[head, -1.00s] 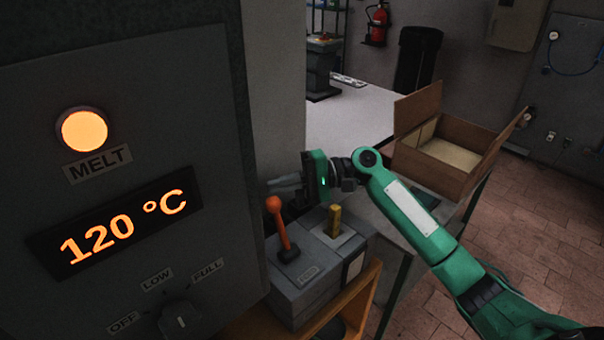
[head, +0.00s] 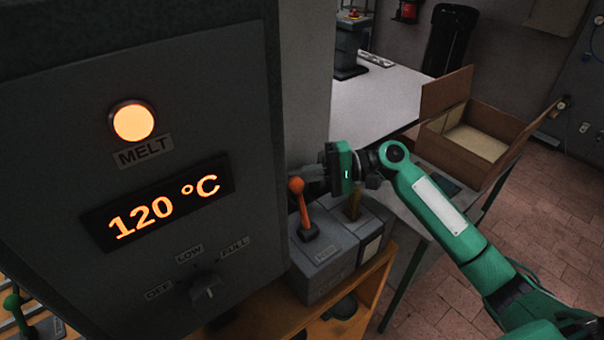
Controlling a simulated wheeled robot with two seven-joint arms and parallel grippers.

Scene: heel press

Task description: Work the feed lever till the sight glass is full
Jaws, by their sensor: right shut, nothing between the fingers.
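The orange-handled lever (head: 303,208) stands on a grey box (head: 322,262) with a small label at its foot, right of the large grey panel. A brass-coloured stub (head: 354,205) rises from the same box, partly hidden by my right gripper. My right gripper (head: 304,186) is shut and empty, pointing left just behind the orange knob; whether it touches the lever I cannot tell. The panel (head: 240,130) shows a lit orange MELT lamp (head: 133,121), a display (head: 160,205) reading 120 °C, and an OFF/LOW/FULL knob (head: 207,288). I cannot make out a sight glass. My left gripper is not in view.
The grey box sits on a wooden stand (head: 372,290). Behind it is a pale table (head: 390,95) with an open cardboard box (head: 470,150) at its right end. A green-handled lever (head: 14,303) shows at lower left. Tiled floor at right is clear.

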